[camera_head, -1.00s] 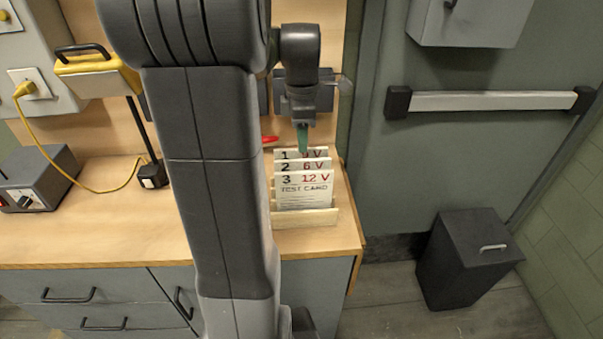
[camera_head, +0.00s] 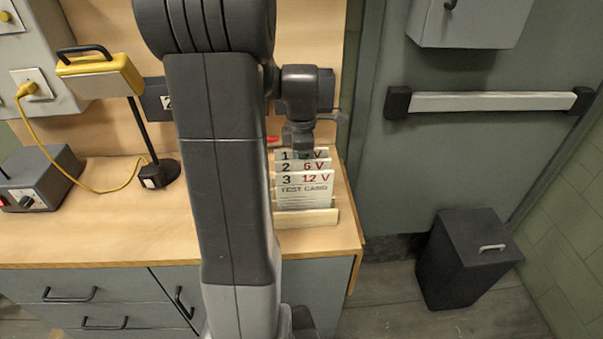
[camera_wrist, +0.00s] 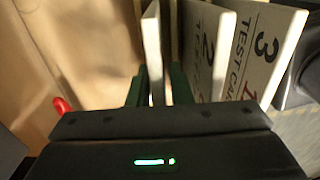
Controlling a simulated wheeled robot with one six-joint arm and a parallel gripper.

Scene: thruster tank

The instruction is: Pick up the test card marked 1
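The test card marked 1 (camera_head: 285,155) stands upright at the back of a pale card rack (camera_head: 306,219), behind cards 2 (camera_head: 287,167) and 3 (camera_head: 303,193). My gripper (camera_head: 303,154) is low over the rack, its body covering part of card 1's print. In the wrist view, card 1 (camera_wrist: 152,45) shows its pale edge between my two green fingers, one on each side. The fingers look open around it; firm contact on both sides cannot be seen. Cards 2 (camera_wrist: 207,50) and 3 (camera_wrist: 262,50) stand to the right of the fingers.
A yellow-topped device (camera_head: 98,76) with a cable and a dark grey box (camera_head: 40,178) are on the left of the wooden bench (camera_head: 110,225). A red object (camera_wrist: 62,106) lies left of the rack. A dark bin (camera_head: 468,258) stands on the floor at right.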

